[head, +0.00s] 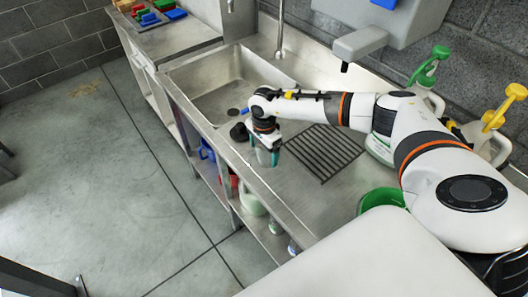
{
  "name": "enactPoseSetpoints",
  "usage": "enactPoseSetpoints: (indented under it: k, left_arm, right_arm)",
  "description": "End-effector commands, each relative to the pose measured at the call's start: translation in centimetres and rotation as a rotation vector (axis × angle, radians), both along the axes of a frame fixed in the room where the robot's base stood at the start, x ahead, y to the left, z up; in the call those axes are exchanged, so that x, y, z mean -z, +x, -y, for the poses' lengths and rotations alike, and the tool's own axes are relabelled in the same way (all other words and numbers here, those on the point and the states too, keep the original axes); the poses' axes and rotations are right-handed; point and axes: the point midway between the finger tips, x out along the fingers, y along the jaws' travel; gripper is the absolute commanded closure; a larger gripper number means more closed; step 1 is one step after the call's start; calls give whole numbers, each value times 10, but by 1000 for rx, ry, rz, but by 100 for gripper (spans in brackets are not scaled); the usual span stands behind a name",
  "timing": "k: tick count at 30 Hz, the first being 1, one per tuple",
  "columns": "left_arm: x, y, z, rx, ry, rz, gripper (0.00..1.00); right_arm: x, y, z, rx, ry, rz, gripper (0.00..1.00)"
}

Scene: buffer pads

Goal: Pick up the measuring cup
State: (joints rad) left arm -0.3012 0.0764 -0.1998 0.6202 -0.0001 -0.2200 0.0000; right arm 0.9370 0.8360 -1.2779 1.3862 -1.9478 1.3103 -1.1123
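My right arm reaches in from the right, and its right gripper (264,157) points down near the front edge of the steel sink counter. A small teal-green, partly clear thing (263,158) shows at its fingertips and may be the measuring cup; it is too small to be sure. Whether the fingers are closed on it or only around it I cannot tell. My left gripper is not in view.
The sink basin (232,86) lies beyond the gripper. A black rack (325,152) lies on the counter to its right. A green bowl (381,199) is nearer me. Jugs with a green pump (430,65) and a yellow pump (503,107) stand by the wall. A blue container (206,150) is below.

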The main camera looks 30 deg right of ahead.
Motion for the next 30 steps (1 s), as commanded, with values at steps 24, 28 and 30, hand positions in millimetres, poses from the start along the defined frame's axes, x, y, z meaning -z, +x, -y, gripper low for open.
enactPoseSetpoints:
  k: [24,28,30]
  left_arm:
    - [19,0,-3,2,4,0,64]
    - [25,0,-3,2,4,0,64]
    - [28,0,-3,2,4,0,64]
  right_arm:
    - [-50,1,0,-1,0,6,58]
    - [-75,1,0,1,0,5,58]
    - [-86,1,0,1,0,5,58]
